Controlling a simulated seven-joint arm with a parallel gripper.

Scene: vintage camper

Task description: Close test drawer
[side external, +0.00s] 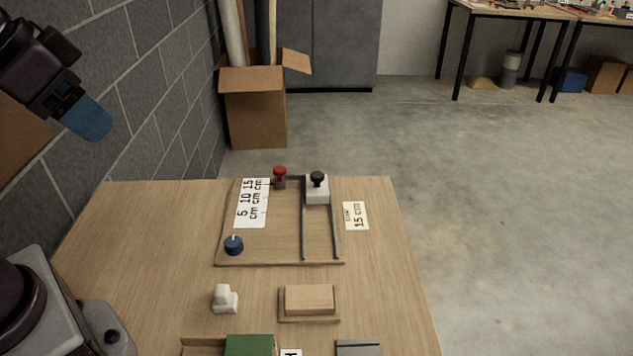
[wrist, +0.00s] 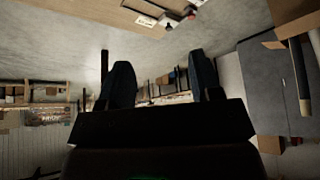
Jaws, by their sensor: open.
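At the bottom edge of the side view, a green block or front (side external: 250,346) sits beside a thin-walled wooden box (side external: 202,345). They look like the test drawer, but the frame cuts them off, so I cannot tell how far it is open. My gripper (side external: 87,118) is high at the upper left, well away from the table. In the wrist view, the two dark fingers of my gripper (wrist: 162,82) stand apart with nothing between them.
A white switch (side external: 225,299) and a wooden block (side external: 309,299) stand nearer. A brick wall (side external: 150,90) rises at left.

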